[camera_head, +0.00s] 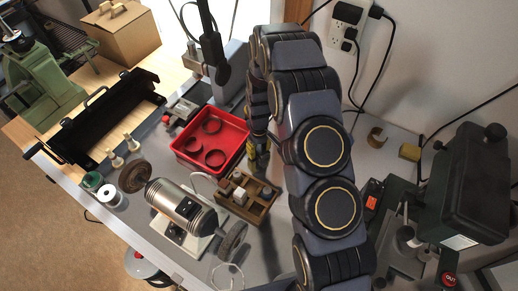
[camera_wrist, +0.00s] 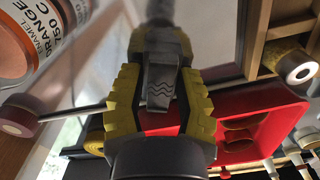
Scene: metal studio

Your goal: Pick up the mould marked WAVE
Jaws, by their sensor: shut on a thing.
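My gripper (camera_wrist: 160,112) has yellow-padded fingers and is shut on a small dark grey mould (camera_wrist: 160,72). Three wavy lines show on the mould's face, between the two fingers. In the head view my gripper (camera_head: 259,158) is beside the right edge of the red tray, just above the far end of the wooden rack (camera_head: 259,211). The mould cannot be made out there, and how high it is held is hard to tell. The wooden rack has compartments with a few small pale pieces in it; part of it shows in the wrist view (camera_wrist: 252,48).
The red tray (camera_head: 185,154) holds several dark red rings, left of my gripper. A motor with a buffing wheel (camera_head: 184,207) stands front left of the rack. A dark green machine (camera_head: 468,185) stands at the right. An orange enamel tin (camera_wrist: 28,42) shows in the wrist view.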

